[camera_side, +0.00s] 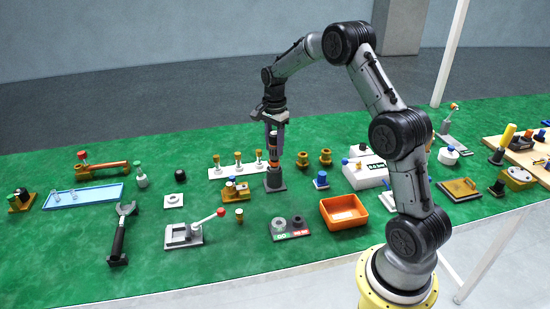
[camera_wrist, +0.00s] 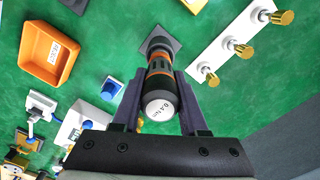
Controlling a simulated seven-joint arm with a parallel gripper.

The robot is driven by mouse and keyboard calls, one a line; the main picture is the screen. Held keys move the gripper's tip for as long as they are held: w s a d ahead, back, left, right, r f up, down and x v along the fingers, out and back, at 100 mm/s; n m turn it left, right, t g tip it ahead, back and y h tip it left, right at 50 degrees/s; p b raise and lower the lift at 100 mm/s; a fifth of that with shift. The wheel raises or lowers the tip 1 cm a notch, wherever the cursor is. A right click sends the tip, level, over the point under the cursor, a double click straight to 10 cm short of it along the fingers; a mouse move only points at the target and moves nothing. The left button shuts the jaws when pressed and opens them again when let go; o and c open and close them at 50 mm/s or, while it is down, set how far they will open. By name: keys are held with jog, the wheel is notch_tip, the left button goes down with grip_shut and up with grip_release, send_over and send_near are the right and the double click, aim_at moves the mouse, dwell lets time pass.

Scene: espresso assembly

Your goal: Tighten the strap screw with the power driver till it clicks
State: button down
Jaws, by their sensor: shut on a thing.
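The power driver is a dark, upright cylinder with an orange band. In the side view the driver (camera_side: 272,147) stands in its dark square holder (camera_side: 275,182). In the wrist view the driver (camera_wrist: 160,98) shows a white round end with a torque label, and the holder (camera_wrist: 170,34) is at its far end. My gripper (camera_side: 273,131) is shut on the driver from above; in the wrist view the fingers of my gripper (camera_wrist: 159,76) lie on both sides of it. I cannot make out the strap screw for certain in either view.
A white strip with brass pieces (camera_side: 238,168) stands just left of the holder. An orange bin (camera_side: 344,212) lies to its front right. A brass fixture (camera_side: 236,190) and a blue-topped part (camera_side: 320,180) are near. Bare green mat lies between them.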

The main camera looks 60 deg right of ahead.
jog(key=shift+r, duration=1.15)
dwell(0.9)
jog(key=shift+r, duration=3.45)
jog(key=shift+r, duration=1.5)
jog(key=c, duration=0.9)
grip_release()
jog(key=shift+c, duration=0.2)
grip_shut()
